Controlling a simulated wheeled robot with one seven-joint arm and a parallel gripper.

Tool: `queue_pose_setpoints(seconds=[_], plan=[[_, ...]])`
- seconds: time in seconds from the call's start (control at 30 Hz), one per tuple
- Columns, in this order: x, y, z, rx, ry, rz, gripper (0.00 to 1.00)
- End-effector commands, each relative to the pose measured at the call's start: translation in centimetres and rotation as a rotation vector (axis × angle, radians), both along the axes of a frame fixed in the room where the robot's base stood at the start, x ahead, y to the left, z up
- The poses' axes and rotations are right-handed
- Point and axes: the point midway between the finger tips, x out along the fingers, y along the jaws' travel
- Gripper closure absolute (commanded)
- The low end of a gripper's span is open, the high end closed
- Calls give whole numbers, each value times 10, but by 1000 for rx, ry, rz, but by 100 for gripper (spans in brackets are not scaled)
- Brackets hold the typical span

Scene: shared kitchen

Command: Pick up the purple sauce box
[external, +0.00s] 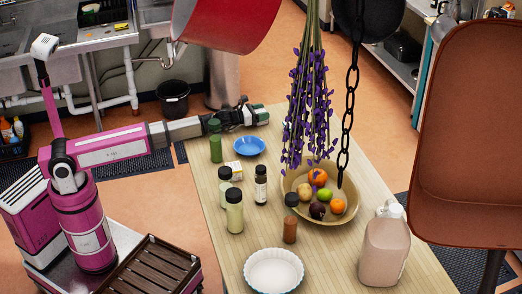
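I cannot make out a purple sauce box in the external view. My gripper (262,115) is at the end of my outstretched arm, above the far left end of the table and beyond the blue bowl. It looks apart from the things on the table. Its fingers are too small to show whether they are open or shut.
Several bottles and jars, including a dark-capped bottle (261,186) and a green jar (216,149), stand near the pale box. A fruit bowl (337,216), white dish (274,272) and jug (385,248) are further right. Purple flowers (309,105) and a chain (349,100) hang in front.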

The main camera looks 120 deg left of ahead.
Motion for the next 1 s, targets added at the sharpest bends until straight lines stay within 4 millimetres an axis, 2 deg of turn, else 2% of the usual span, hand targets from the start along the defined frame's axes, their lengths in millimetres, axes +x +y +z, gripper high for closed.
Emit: queue_pose_setpoints(seconds=[0.4,0.63,0.83,1.0], plan=[[0,0,1,0,0,0,65],[0,0,10,-1,-2,2,65],[0,0,26,0,-3,0,65],[0,0,59,0,-3,-1,65]])
